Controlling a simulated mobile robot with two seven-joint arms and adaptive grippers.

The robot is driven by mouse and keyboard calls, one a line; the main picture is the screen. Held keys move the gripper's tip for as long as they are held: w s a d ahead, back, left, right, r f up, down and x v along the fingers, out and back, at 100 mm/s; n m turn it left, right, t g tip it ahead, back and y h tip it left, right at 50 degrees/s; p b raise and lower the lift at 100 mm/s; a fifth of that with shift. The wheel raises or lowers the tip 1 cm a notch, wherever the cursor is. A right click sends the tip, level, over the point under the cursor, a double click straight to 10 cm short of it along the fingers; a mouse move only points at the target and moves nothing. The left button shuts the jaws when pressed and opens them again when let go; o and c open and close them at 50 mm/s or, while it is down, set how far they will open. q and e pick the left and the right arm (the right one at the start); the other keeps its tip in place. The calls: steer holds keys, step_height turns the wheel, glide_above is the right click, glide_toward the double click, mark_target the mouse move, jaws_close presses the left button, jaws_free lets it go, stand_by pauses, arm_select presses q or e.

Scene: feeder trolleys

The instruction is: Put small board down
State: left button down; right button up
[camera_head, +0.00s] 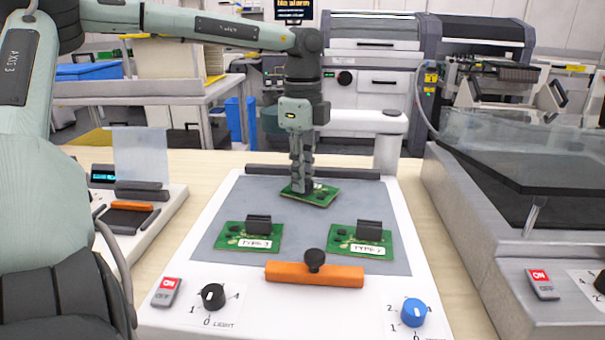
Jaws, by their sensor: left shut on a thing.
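The small board (322,197) is a green circuit board at the back middle of the grey mat (215,220). My left gripper (302,188) points straight down and is shut on this board near its left part. The fingers hide part of it, and I cannot tell whether its underside touches the mat. Two more green boards lie in front: one labelled TYPE 1 (233,240) on the left and one labelled TYPE 2 (347,244) on the right. Each carries a black connector. My right gripper is not in view.
The white fixture (255,309) has an orange bar with a black knob (314,274) at its front, a black dial (213,297) and a blue dial (413,312). A metal-framed machine (470,230) stands on the right. A white device (165,205) stands on the left.

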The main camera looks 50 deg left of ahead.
arm_select(q)
steer(key=shift+f, duration=0.1)
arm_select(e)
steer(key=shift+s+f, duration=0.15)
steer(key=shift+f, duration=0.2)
arm_select(q)
steer(key=shift+f, duration=0.15)
steer(key=c, duration=1.5)
jaws_free()
steer(key=shift+o, duration=0.2)
steer(key=shift+r, duration=0.3)
step_height(320, 180, up, 12)
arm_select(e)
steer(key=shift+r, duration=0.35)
